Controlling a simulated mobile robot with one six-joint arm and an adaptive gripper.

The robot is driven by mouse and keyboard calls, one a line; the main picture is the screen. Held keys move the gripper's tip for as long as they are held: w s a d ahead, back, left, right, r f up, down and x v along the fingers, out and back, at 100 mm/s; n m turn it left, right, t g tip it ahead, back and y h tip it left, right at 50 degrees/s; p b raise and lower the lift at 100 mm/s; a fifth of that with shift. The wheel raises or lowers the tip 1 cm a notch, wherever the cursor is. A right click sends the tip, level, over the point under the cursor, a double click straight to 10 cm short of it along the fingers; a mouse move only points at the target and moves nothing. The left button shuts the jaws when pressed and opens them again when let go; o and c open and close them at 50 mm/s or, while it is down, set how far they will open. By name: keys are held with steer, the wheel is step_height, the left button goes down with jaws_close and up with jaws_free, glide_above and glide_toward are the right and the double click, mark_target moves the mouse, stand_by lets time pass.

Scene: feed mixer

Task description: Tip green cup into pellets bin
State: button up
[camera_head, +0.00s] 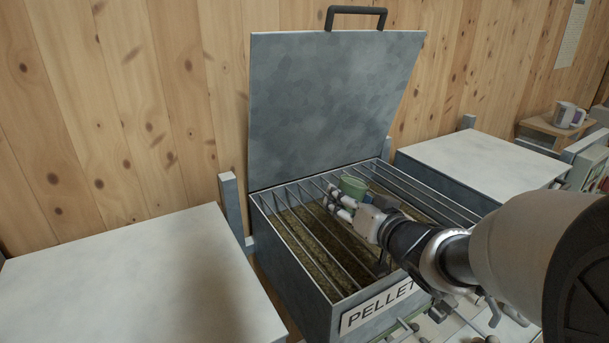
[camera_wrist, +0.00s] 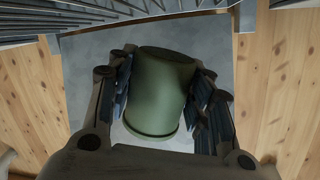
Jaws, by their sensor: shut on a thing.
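The green cup (camera_head: 353,187) is held over the bars of the pellets bin (camera_head: 292,283), near the back middle of its opening. My gripper (camera_head: 342,202) is shut on the cup, with a finger on each side. In the wrist view the cup (camera_wrist: 160,95) sits between the two fingers (camera_wrist: 160,88), its lipped rim toward the bottom of that picture. It looks roughly upright in the head view; its contents cannot be seen. The bin is open, its grey lid (camera_head: 330,110) raised, and greenish-brown pellets show below the bars.
Metal bars (camera_head: 310,235) span the bin's opening. Closed grey-topped bins stand at the left (camera_head: 130,280) and right (camera_head: 480,165). A wooden wall (camera_head: 130,100) is behind. A white mug (camera_head: 566,114) stands on a small wooden shelf at the far right.

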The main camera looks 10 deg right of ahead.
steer(key=shift+w+d+f, duration=0.15)
steer(key=shift+w+d, duration=0.15)
steer(key=shift+d, duration=0.4)
steer(key=shift+w+d+f, duration=0.2)
steer(key=shift+w+d, duration=0.1)
steer(key=shift+d, duration=0.4)
steer(key=shift+w+d+f, duration=0.15)
steer(key=shift+w+d, duration=0.15)
steer(key=shift+d, duration=0.4)
steer(key=shift+r+p, duration=0.2)
steer(key=shift+p, duration=0.55)
steer(key=shift+d+m+p, duration=0.1)
steer(key=shift+m+p, duration=0.2)
steer(key=shift+w+d+r+m+g+y+p, duration=0.15)
steer(key=shift+m+g+y+p, duration=0.15)
steer(key=shift+m+p, duration=0.65)
steer(key=m+p, duration=0.1)
steer(key=p, duration=0.3)
steer(key=shift+a+m+y, duration=0.2)
steer(key=shift+m+y, duration=0.15)
steer(key=shift+y, duration=0.05)
steer(key=shift+m+g+y+p, duration=0.3)
steer(key=shift+m+y+p, duration=0.1)
steer(key=shift+m+p, duration=0.55)
steer(key=shift+f+m+y+p, duration=0.25)
steer(key=shift+m+y+p, duration=0.15)
steer(key=shift+m+p, duration=0.4)
steer(key=shift+p, duration=0.5)
